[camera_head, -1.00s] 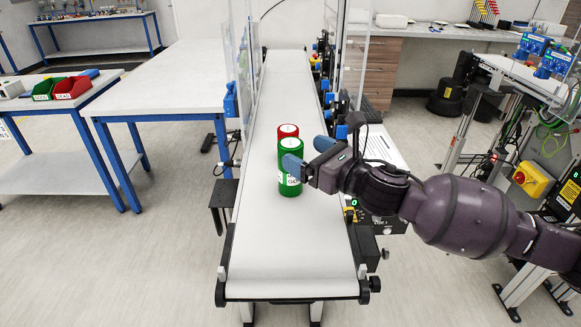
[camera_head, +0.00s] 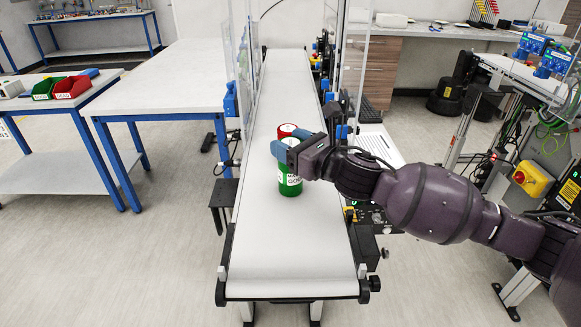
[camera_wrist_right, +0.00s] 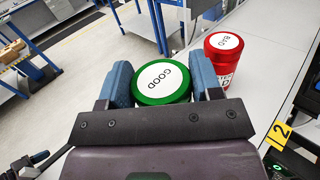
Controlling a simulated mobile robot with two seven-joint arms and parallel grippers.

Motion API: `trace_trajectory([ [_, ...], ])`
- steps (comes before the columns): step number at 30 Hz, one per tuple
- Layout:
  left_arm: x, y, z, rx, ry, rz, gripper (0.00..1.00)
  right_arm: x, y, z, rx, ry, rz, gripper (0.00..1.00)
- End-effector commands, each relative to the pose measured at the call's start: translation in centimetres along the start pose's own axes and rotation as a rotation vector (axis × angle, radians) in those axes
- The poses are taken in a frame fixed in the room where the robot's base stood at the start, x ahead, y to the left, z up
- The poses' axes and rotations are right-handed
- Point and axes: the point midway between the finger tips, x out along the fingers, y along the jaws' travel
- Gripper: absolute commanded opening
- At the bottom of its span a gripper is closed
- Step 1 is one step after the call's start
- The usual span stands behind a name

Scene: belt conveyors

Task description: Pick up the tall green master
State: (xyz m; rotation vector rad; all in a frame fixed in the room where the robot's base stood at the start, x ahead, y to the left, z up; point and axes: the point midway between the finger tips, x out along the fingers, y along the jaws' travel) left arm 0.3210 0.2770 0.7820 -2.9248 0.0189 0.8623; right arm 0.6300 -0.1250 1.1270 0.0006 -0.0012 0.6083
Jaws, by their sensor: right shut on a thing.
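The tall green master (camera_head: 290,182) stands upright on the white conveyor belt, and its white "GOOD" lid label shows in the right wrist view (camera_wrist_right: 161,82). My right gripper (camera_head: 289,151) is shut on it near the top, with a blue finger on each side of the lid in the wrist view. The fingers and wrist hide part of its top in the head view. A red cylinder (camera_head: 287,131) marked "BAD" stands just behind it; it also shows in the right wrist view (camera_wrist_right: 229,62). My left gripper is in neither view.
The conveyor belt (camera_head: 290,260) is clear in front of the two cylinders and behind them. Clear guard panels (camera_head: 355,70) stand along the belt's sides. A white table (camera_head: 170,85) and a bench with green and red bins (camera_head: 72,87) are at left.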

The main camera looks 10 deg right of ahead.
Motion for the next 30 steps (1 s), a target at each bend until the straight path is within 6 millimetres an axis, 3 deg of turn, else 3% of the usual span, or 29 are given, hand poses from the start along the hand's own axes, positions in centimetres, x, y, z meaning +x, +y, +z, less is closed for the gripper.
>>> trace_trajectory([
  [1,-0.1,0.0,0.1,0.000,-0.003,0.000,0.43,0.0,0.0,0.0,0.000,0.000,0.000,0.37],
  [8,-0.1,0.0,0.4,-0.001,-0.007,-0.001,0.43,0.0,0.0,0.0,0.000,0.000,0.000,0.01],
  [16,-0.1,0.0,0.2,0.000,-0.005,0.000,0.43,0.0,0.0,0.3,-0.001,-0.003,0.000,0.01],
  [20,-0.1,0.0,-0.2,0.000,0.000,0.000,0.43,0.0,0.0,1.4,-0.004,-0.005,0.002,0.01],
  [26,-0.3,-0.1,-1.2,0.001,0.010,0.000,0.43,0.0,0.0,5.1,-0.008,-0.007,0.002,0.01],
  [30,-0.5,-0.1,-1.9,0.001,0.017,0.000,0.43,0.0,0.0,8.8,-0.008,-0.007,0.001,0.01],
])
